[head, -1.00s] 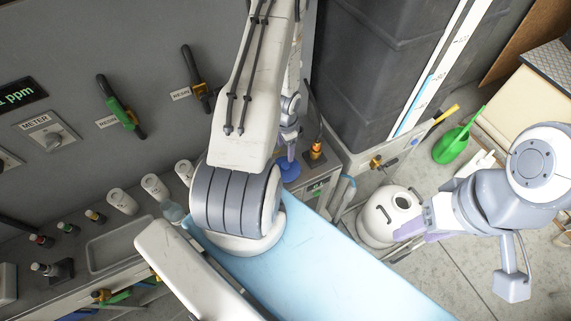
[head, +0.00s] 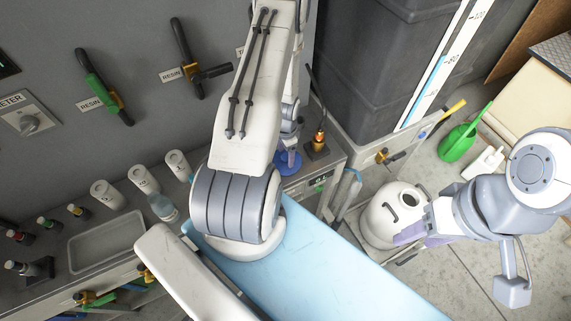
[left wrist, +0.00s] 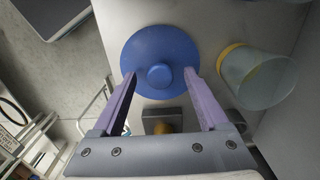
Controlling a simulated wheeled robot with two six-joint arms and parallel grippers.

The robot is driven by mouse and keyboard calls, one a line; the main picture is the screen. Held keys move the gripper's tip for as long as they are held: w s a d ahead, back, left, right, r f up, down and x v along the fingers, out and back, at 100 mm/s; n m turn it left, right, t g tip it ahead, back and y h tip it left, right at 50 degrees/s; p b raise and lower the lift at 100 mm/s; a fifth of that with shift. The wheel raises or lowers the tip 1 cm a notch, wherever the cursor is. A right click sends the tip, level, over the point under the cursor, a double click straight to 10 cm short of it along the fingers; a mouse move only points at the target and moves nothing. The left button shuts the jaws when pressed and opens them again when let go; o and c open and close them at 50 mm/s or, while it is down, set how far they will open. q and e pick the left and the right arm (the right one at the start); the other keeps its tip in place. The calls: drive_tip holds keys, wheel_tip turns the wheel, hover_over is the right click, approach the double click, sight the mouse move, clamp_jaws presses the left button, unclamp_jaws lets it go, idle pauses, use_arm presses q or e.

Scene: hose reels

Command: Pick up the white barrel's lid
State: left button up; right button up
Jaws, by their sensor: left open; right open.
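A round blue lid (left wrist: 160,62) with a raised knob lies on the grey counter in the left wrist view. It also shows in the head view as a blue disc (head: 288,161), partly hidden by my left arm. My left gripper (left wrist: 158,74) is open, its two purple fingers on either side of the knob in the picture. I cannot tell how far above the lid they are. The white barrel (head: 378,219) stands low at the right with a dark round opening in its top. My right gripper (head: 418,236) is open and empty beside the barrel, partly overlapping it in view.
A yellow-rimmed clear cup (left wrist: 262,78) stands right of the lid. A tall dark tank (head: 372,60) rises behind. White bottles (head: 143,178) and a tray (head: 105,240) are at left.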

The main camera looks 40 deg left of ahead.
use_arm(q)
clamp_jaws()
drive_tip(key=shift+r, duration=0.1)
